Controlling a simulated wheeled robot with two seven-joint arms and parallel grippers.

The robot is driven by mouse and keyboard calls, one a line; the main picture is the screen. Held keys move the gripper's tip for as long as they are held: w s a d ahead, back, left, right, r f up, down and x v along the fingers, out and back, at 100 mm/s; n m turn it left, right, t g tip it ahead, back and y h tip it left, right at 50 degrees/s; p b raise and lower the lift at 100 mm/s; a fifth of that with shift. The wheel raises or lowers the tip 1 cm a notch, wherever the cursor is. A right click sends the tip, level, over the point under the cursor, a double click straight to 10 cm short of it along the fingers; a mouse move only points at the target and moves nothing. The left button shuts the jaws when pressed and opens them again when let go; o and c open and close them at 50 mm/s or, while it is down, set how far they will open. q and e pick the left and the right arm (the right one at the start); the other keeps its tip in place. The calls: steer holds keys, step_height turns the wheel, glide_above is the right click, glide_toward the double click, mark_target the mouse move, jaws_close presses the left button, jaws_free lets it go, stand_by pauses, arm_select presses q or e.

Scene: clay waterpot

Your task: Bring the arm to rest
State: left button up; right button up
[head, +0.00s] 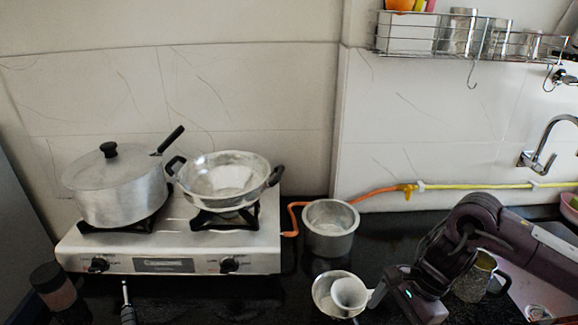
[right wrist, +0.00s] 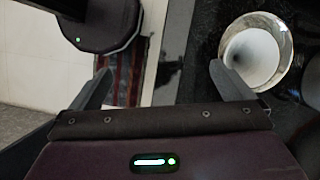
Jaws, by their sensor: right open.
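My right arm reaches in from the right in the head view, over the black counter. Its gripper (head: 378,296) is low, close beside a small shiny metal bowl (head: 322,291) with a pale rounded shape inside. In the right wrist view the two fingers of the gripper (right wrist: 161,68) are spread apart with nothing between them. The bowl (right wrist: 283,25) is at the upper right there, just beyond the right finger; I cannot tell whether they touch.
A stove (head: 185,243) carries a lidded pot (head: 120,195) and a metal wok (head: 225,175). A steel pot (head: 330,238) stands behind the bowl. A mug (head: 472,285) is partly hidden by my right arm. A wire rack (head: 465,38) hangs above.

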steer(key=a+r+m+t+y, duration=0.2)
steer(key=a+m+t+y, duration=0.4)
steer(key=a+m, duration=1.5)
steer(key=s+d+f+m+t+h, duration=0.15)
steer(key=d+m+h, duration=0.3)
steer(key=m, duration=0.65)
steer(key=d+m+t+h, duration=0.25)
steer(key=d+m, duration=0.25)
steer(key=m, duration=0.6)
steer(key=s+d+f+m+g+h, duration=0.3)
steer(key=s+d+f+m+g, duration=0.3)
steer(key=s+d+m, duration=0.6)
step_height(320, 180, down, 29)
steer(key=a, duration=0.1)
arm_select(q)
steer(key=shift+w, duration=0.5)
arm_select(e)
steer(key=s+d+f+g, duration=0.1)
steer(key=s+d+f, duration=0.2)
steer(key=s+f, duration=1.6)
steer(key=shift+s+d+f+g, duration=0.2)
steer(key=shift+s+g, duration=0.2)
steer(key=shift+s, duration=0.2)
